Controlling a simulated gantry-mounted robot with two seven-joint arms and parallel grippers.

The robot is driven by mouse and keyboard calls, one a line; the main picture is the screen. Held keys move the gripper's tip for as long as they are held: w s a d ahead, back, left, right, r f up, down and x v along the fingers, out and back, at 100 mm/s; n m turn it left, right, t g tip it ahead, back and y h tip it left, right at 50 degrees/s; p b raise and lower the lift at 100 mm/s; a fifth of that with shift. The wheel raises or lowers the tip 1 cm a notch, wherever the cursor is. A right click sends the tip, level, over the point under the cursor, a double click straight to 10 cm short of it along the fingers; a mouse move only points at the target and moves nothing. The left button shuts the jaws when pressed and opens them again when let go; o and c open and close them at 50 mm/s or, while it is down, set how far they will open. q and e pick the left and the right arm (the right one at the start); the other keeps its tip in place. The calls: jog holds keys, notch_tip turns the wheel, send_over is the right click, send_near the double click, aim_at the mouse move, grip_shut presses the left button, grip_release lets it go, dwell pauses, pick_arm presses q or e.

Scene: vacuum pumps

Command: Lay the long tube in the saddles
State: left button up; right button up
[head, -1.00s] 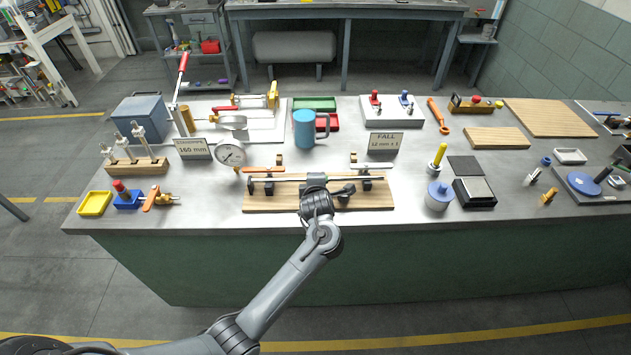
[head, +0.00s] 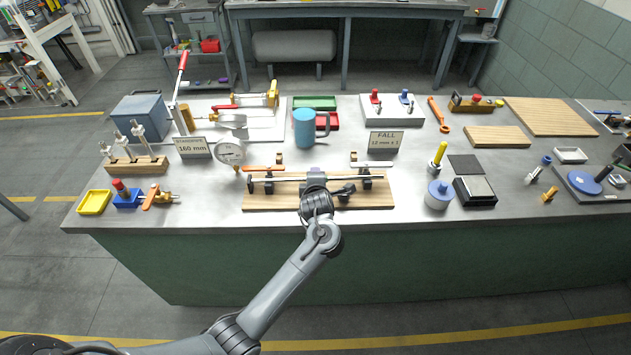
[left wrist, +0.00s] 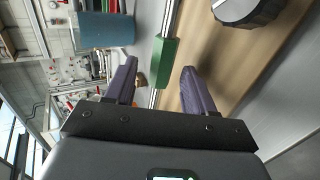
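The long tube (head: 340,178) is a thin bright metal rod. It runs left to right over a wooden board (head: 287,203) with dark saddles (head: 366,180) near its ends. I cannot tell whether it rests fully in them. My left gripper (head: 314,180) is at the tube's middle and hides part of it. In the left wrist view, the tube with a green sleeve (left wrist: 163,62) lies between the parted purple fingers of that gripper (left wrist: 158,68), with gaps beside the sleeve. My right gripper is not in view.
A dark knob (left wrist: 245,10) is close to the fingers in the left wrist view. Behind the board stand a blue mug (head: 304,130), a dial gauge (head: 230,152) and a "FALL" sign (head: 384,142).

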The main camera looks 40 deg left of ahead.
pick_arm(q)
jog(key=p+v, duration=0.2)
jog(key=v, duration=0.9)
jog(key=shift+f, duration=0.1)
dwell(0.4)
grip_shut()
dwell(1.0)
dwell(0.4)
